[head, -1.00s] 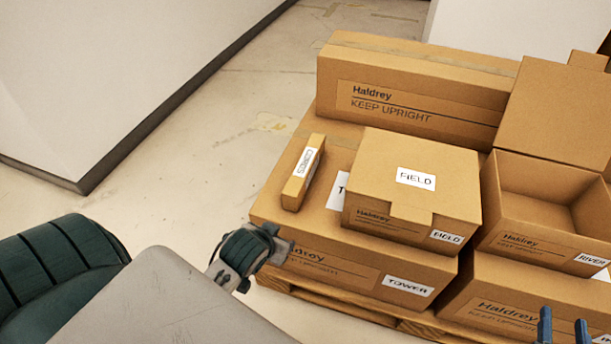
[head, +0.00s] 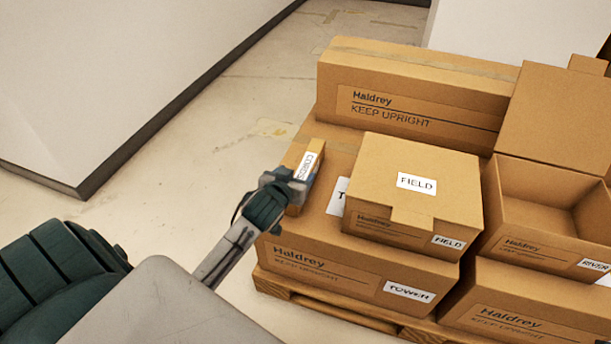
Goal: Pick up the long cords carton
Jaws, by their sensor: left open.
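The long cords carton (head: 313,158) is a narrow brown box with a white CORDS label. It lies on top of the larger TOWER carton (head: 320,227), near its left edge. My right gripper is not in view.
The FIELD carton (head: 415,180) stands on the TOWER carton, close to the right of the cords carton. A long Haldrey carton (head: 415,90) is behind. An open RIVER carton (head: 545,215) is at right. A wooden pallet (head: 345,312) is below; floor at left is clear.

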